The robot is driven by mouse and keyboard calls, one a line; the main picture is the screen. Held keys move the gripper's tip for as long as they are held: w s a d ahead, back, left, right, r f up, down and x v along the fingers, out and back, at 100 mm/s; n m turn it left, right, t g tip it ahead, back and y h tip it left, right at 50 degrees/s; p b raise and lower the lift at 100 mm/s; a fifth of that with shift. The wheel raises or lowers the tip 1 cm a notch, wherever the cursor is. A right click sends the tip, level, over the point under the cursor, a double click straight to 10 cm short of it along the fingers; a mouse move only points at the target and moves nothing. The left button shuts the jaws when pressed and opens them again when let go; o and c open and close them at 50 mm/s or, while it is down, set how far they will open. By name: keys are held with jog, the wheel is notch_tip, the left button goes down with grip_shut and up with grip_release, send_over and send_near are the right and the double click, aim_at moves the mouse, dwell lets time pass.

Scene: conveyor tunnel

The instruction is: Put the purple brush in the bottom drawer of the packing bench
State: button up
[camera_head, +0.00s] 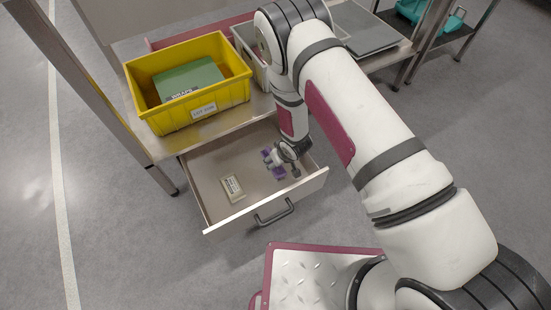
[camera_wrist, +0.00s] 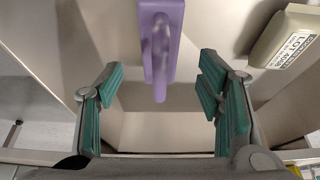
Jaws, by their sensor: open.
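The bench drawer (camera_head: 220,165) is pulled open under the packing bench top (camera_head: 165,145). The purple brush (camera_head: 279,173) shows inside the drawer's outline, partly hidden by my gripper (camera_head: 284,160). In the wrist view the purple brush (camera_wrist: 161,45) is at the top centre, running up out of the frame. My gripper (camera_wrist: 160,105) is open there, its green finger pads well apart on either side, with clear gaps to the brush. My gripper is low in or just over the drawer. I cannot tell whether the brush rests fully on the drawer floor.
A pale labelled box (camera_head: 232,187) lies in the drawer left of my gripper and shows in the wrist view (camera_wrist: 290,35). A yellow bin (camera_head: 200,118) with a green box stands on the bench top. A grey bin (camera_head: 243,42) is behind my arm. The drawer front (camera_head: 240,217) has a dark handle.

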jog(key=shift+p+v, duration=0.6)
jog(key=shift+v, duration=1.5)
jog(key=w+d+r+m+h, duration=0.15)
jog(key=d+r, duration=0.25)
jog(key=r, duration=0.9)
jog(key=w+d+r+m+h, duration=0.15)
jog(key=d+r, duration=0.35)
jog(key=r, duration=0.7)
jog(key=s+d+r+m+g, duration=0.1)
jog(key=s+d+r, duration=0.3)
jog(key=r, duration=0.4)
jog(key=s+d+r+m, duration=0.1)
jog(key=s+d+r, duration=0.2)
jog(key=s+r, duration=0.35)
jog(key=s+d+r+m+g, duration=0.1)
jog(key=s+r, duration=0.5)
jog(key=s, duration=0.7)
jog(key=s+d+r+m+g, duration=0.1)
jog(key=s+d+r, duration=0.3)
jog(key=s, duration=0.9)
notch_tip(320, 180, up, 2)
jog(key=shift+d+r+m+g, duration=0.2)
jog(key=shift+m+g, duration=0.1)
jog(key=shift+g, duration=0.1)
